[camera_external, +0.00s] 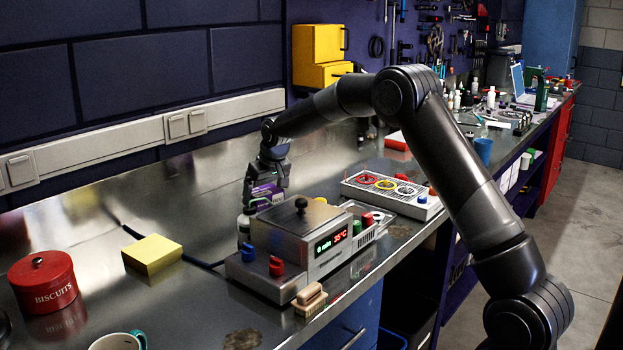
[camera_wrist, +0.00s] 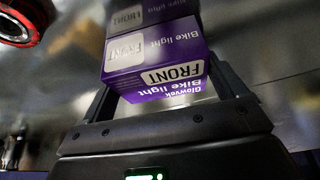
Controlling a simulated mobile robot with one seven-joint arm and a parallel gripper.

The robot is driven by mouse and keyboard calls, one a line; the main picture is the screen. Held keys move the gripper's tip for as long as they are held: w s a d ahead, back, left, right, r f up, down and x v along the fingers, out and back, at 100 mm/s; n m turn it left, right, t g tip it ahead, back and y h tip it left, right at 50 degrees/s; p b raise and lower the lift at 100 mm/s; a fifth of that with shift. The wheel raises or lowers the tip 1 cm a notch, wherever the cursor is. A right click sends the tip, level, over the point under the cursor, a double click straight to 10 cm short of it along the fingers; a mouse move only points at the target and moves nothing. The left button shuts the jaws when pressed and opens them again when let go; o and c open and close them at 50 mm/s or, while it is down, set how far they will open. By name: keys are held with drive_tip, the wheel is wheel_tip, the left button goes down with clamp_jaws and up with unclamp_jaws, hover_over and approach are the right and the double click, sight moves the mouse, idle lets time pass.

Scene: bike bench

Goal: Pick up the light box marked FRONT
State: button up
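A purple light box (camera_wrist: 155,75) with a white label reading FRONT fills the middle of the wrist view. "Glowvek Bike light" is printed on its near face. It also shows as a purple patch (camera_external: 265,193) behind the metal unit in the external view, its lower part hidden. My gripper (camera_external: 268,178) points down at it from above. In the wrist view my two fingers (camera_wrist: 165,82) lie on either side of the box, very close to its sides. I cannot tell whether they press on it. Similar dim print above the box looks like a reflection or a second box.
A grey tray with coloured rings (camera_external: 393,187) is to the right. A yellow block (camera_external: 152,254), a red biscuit tin (camera_external: 43,283) and a mug (camera_external: 119,342) are to the left. Bare bench lies behind the yellow block.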

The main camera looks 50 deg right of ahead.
drive_tip(key=c, duration=0.6)
drive_tip(key=shift+c, duration=0.3)
drive_tip(key=shift+r, duration=0.15)
